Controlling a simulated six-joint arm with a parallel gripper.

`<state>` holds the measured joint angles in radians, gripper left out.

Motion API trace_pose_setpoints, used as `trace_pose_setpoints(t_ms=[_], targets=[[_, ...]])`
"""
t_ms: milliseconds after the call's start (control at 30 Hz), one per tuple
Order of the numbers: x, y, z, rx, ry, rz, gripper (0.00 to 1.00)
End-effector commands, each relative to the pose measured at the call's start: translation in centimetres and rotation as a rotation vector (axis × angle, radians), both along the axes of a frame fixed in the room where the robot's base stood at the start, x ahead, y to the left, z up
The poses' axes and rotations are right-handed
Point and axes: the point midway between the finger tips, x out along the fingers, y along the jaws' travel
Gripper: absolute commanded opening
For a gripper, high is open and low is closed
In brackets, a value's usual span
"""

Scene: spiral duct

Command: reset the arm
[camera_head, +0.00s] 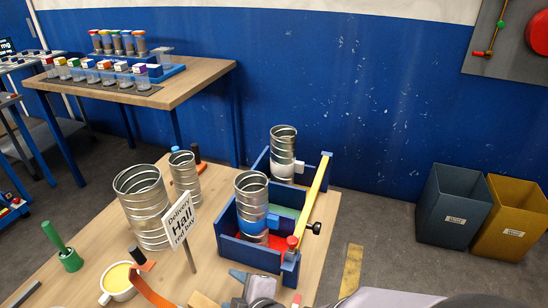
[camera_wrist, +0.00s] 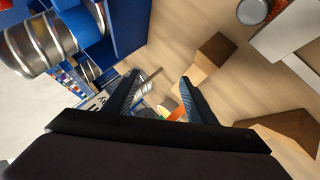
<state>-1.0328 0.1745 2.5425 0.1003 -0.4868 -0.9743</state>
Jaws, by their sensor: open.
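My gripper (camera_wrist: 160,78) is open and empty in the wrist view, its two dark fingers spread apart above the wooden workbench (camera_wrist: 165,30). Part of my arm shows at the bottom edge of the head view. One spiral duct (camera_head: 252,198) stands in the red bay of the blue box (camera_head: 237,249), with a blue band low on it. Another duct (camera_head: 283,150) stands at the back of the box with a white piece by its base. A wide duct (camera_head: 141,205) and a narrow duct (camera_head: 185,172) stand upright on the bench at left.
A sign (camera_head: 180,220) reading "Delivery Hall red bay" stands before the box. A yellow bar (camera_head: 314,203) spans the box's right side. A cup (camera_head: 118,282), an orange strap (camera_head: 150,290) and a green-handled tool (camera_head: 66,255) are at left. Two bins (camera_head: 453,205) stand on the floor at right.

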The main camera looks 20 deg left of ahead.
Motion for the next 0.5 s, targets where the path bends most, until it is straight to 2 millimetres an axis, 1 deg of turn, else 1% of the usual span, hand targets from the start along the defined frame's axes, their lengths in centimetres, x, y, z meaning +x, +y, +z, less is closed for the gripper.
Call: trace_pose_setpoints(t_ms=[33, 100, 167, 233, 267, 300, 367, 400, 467, 500], targets=[[1.1, -2.1, 1.0, -0.007, 0.093, -0.122, 0.51], [1.7, -4.9, 1.0, -0.012, 0.233, -0.282, 0.51], [1.8, -7.2, 0.9, -0.009, 0.357, -0.417, 0.51], [1.8, -10.0, 0.3, 0.001, 0.503, -0.579, 0.51], [1.9, -11.5, -0.3, 0.005, 0.563, -0.652, 0.51], [2.1, -13.3, -1.4, 0.006, 0.625, -0.738, 0.51], [2.6, -16.0, -3.0, 0.004, 0.688, -0.844, 0.51], [2.9, -17.9, -3.9, 0.0, 0.725, -0.914, 0.51], [3.1, -20.7, -5.1, -0.003, 0.776, -1.02, 0.51], [3.1, -22.5, -5.7, -0.005, 0.809, -1.091, 0.51]])
